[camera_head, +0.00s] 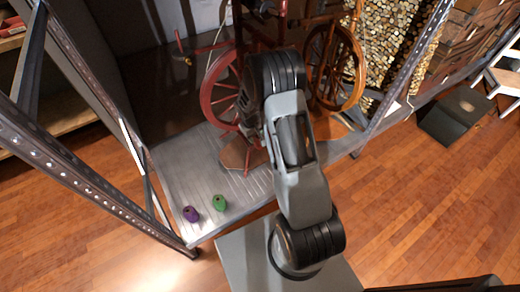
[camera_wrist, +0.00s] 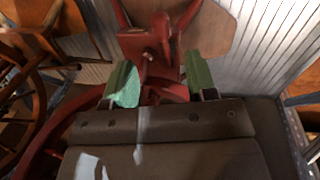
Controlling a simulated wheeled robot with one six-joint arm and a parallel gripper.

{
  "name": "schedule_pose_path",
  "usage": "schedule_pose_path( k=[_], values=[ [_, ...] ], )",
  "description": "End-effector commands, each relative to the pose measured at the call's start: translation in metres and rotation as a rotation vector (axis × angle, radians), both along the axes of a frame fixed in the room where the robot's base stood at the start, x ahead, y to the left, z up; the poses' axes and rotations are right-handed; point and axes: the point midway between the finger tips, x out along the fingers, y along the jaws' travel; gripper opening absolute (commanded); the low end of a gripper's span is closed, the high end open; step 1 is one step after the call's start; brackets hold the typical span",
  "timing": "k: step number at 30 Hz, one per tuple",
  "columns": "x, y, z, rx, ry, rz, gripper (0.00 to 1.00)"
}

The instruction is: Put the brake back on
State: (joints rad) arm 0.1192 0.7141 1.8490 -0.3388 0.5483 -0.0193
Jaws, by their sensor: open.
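A red spinning wheel (camera_head: 208,97) stands on the grey metal shelf (camera_head: 180,168), partly hidden behind my arm in the head view. In the wrist view, my gripper (camera_wrist: 160,80) is open, with its two green fingers apart on either side of a red wooden part of the wheel (camera_wrist: 145,42). A small peg or knob shows on that part between the fingers. I cannot tell whether the fingers touch it. I cannot make out for sure which part is the brake. In the head view the fingers are hidden behind the arm.
A brown spinning wheel (camera_head: 352,68) stands close on the right. Metal rack posts (camera_head: 95,180) flank the shelf. Stacked firewood (camera_head: 400,40) and a dark box (camera_head: 458,115) are at right.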

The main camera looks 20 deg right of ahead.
Motion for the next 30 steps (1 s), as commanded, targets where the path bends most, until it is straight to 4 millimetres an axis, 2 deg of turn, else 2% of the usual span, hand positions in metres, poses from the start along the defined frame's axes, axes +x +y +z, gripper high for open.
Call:
schedule_pose_path(
  k=[1, 6, 15, 21, 30],
  values=[
    [-0.001, -0.002, -0.013, 0.0, 0.004, -0.001, 0.52],
    [0.001, -0.008, -0.046, 0.0, 0.003, -0.002, 0.52],
    [0.002, -0.016, -0.09, 0.001, 0.002, -0.001, 0.52],
    [0.003, -0.019, -0.103, 0.0, 0.0, -0.002, 0.52],
    [0.003, -0.019, -0.107, 0.0, 0.0, -0.001, 0.52]
  ],
)
